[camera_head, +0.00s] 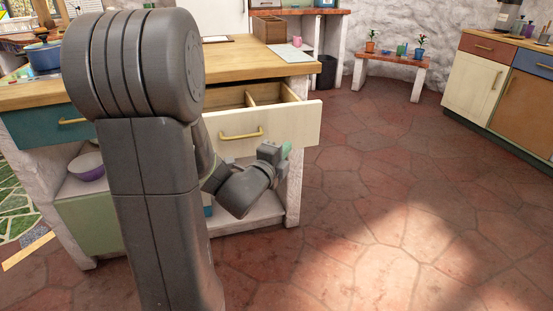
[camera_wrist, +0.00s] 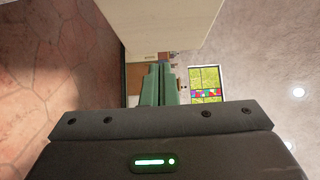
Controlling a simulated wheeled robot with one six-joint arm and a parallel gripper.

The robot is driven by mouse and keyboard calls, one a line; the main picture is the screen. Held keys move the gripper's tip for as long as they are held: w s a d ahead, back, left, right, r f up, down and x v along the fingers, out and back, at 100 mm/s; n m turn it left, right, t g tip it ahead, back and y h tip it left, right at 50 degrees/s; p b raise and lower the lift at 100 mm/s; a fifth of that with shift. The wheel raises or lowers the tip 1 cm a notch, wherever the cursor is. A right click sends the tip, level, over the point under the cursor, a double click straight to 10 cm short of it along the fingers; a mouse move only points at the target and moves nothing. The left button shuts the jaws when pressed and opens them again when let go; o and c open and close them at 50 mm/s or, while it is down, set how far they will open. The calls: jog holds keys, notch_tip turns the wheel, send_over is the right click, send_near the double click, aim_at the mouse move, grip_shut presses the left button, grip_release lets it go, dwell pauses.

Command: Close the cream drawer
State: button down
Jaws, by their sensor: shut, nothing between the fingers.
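The cream drawer (camera_head: 300,124) is pulled open from the wooden-topped counter (camera_head: 250,68). Its front has a brass handle (camera_head: 241,134), and its inside shows wooden dividers. My gripper (camera_head: 286,150) is near the lower right part of the drawer front; I cannot tell whether it touches. In the wrist view the green fingers (camera_wrist: 159,84) are together and hold nothing. A cream panel, likely the drawer front (camera_wrist: 158,22), fills the top of the wrist view, beyond the fingertips. My arm hides the left part of the drawer.
A bench with plants (camera_head: 393,64) stands at the back. Cabinets (camera_head: 480,75) line the right. The floor (camera_head: 400,190) between is clear.

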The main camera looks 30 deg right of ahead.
aim_at(291, 131)
jog(key=w+d, duration=0.2)
jog(key=w, duration=0.1)
jog(key=w+d, duration=0.1)
jog(key=w, duration=0.1)
jog(key=shift+d, duration=0.35)
jog(key=shift+w, duration=0.35)
jog(key=shift+w+d, duration=0.1)
